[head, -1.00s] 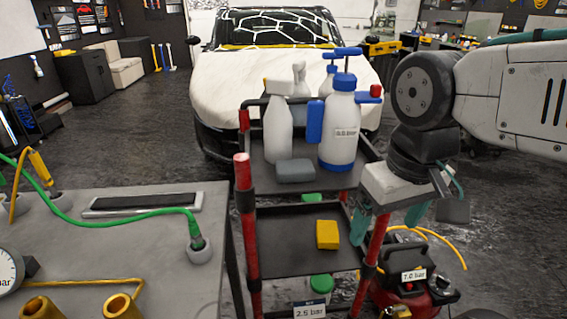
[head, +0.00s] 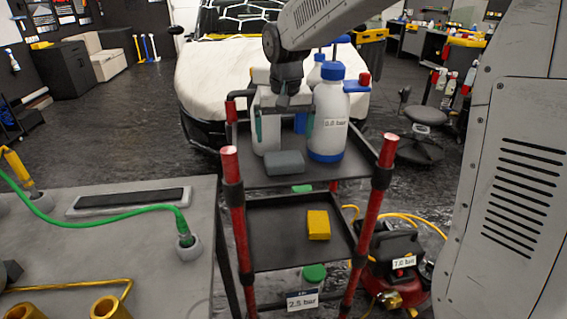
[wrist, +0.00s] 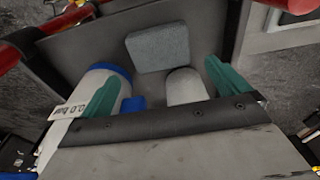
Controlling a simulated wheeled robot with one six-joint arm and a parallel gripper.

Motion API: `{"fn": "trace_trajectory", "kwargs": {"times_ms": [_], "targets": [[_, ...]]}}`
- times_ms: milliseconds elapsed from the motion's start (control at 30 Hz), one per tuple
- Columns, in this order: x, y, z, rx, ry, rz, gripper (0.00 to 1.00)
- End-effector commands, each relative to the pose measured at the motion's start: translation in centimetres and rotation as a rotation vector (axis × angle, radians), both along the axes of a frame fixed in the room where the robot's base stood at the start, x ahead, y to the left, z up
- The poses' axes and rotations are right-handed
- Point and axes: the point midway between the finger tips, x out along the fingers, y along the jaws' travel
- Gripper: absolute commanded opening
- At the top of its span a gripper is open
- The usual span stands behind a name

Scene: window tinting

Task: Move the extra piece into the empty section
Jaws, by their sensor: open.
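A red-posted cart has a dark top shelf (head: 345,172) and a dark middle shelf (head: 270,240). On the top shelf stand a white spray bottle (head: 267,138) and a white and blue pressure sprayer (head: 328,125), with a grey block (head: 285,162) lying in front. A yellow block (head: 318,225) lies on the middle shelf. My gripper (head: 284,128) is open over the top shelf, its teal fingers pointing down. In the wrist view, the grey block (wrist: 158,47) lies beyond the fingertips (wrist: 160,76), and the white bottle (wrist: 185,87) shows between the fingers. Nothing appears gripped. Which thing is the extra piece cannot be told.
A grey workbench (head: 130,245) with a green hose and brass fittings stands at the left. A red compressor (head: 400,275) sits right of the cart. A green-capped container (head: 313,275) is low in the cart. A white-covered car stands behind.

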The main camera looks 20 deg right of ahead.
Motion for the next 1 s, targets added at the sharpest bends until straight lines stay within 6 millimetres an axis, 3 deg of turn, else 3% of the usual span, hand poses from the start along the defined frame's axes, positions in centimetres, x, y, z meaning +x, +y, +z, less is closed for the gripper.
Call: {"fn": "trace_trajectory", "kwargs": {"times_ms": [500,833,967,1000], "targets": [[0.8,-0.2,-6.6,0.0,0.003,-0.002,1.0],[0.9,-0.3,-7.5,0.0,0.001,-0.002,1.0],[0.9,-0.3,-7.5,0.0,0.001,-0.001,0.67],[0.9,-0.3,-7.5,0.0,0.001,-0.001,0.65]]}}
